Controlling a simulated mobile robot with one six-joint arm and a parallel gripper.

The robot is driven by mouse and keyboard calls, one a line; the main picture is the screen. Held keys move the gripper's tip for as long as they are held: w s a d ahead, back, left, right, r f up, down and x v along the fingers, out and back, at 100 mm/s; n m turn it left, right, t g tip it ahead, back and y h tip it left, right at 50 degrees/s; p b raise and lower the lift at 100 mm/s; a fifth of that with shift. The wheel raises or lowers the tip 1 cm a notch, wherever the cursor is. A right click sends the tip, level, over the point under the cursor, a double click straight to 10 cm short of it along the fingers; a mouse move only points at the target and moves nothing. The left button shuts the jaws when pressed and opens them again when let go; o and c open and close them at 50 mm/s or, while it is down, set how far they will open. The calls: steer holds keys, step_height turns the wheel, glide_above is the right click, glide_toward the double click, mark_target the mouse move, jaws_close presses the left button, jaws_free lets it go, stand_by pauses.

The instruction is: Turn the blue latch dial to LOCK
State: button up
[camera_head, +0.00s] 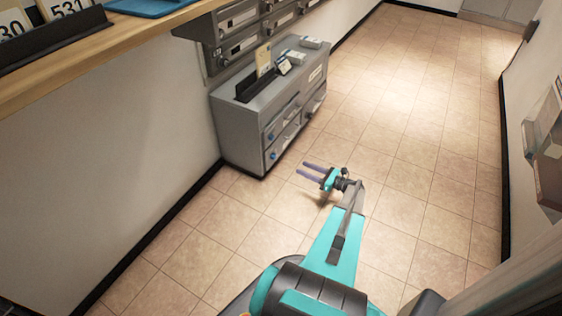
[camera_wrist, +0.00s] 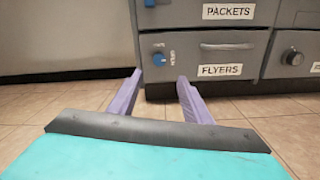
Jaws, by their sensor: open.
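The blue latch dial (camera_wrist: 159,59) sits on the left of the lower drawer front, marked FLYERS, in the wrist view. Small markings stand beside it, too small to read. In the head view a blue dial (camera_head: 273,155) shows low on the front of the grey cabinet (camera_head: 236,128). A second blue knob (camera_wrist: 149,2) is cut off above, by the PACKETS drawer. My gripper (camera_wrist: 158,76) is open and empty, its two purple fingers pointing at the cabinet, apart from the dial. In the head view my gripper (camera_head: 305,171) is low over the floor, right of the cabinet.
A dark knob (camera_wrist: 291,56) is on the neighbouring drawer at right. A black holder (camera_head: 258,85) and small boxes (camera_head: 291,57) stand on the cabinet top. A wooden counter (camera_head: 98,45) is at upper left. Tiled floor (camera_head: 410,150) is clear in front of the cabinet.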

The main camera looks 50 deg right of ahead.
mark_target(274, 156)
stand_by(0.4)
steer(key=b+x, duration=0.4)
steer(key=x, duration=0.9)
steer(key=shift+w+b, duration=0.3)
steer(key=shift+w, duration=0.1)
steer(key=shift+r, duration=0.1)
